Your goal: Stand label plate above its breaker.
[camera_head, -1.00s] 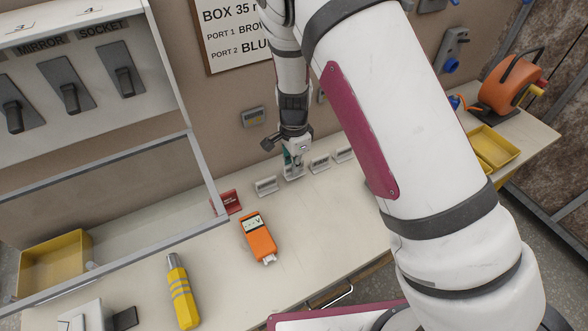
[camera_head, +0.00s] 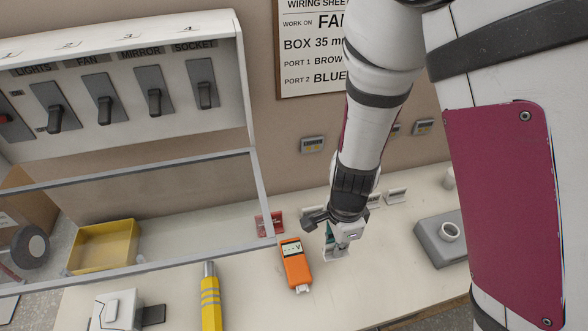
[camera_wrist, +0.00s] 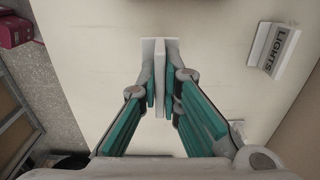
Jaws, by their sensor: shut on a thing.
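My gripper (camera_head: 338,242) is shut on a white label plate (camera_head: 333,253), low over the bench just right of the orange meter. In the wrist view the plate (camera_wrist: 160,75) stands edge-on between the teal finger pads (camera_wrist: 160,95), so its word is hidden. The breaker panel (camera_head: 120,110) is at upper left, with black switches below the words LIGHTS, FAN, MIRROR and SOCKET. A plate reading LIGHTS (camera_wrist: 273,50) stands on the bench in the wrist view. Other small plates (camera_head: 396,195) stand behind my gripper, their words unreadable.
A clear screen in a grey frame (camera_head: 262,195) stands below the panel. A wiring sheet (camera_head: 312,50) hangs behind.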

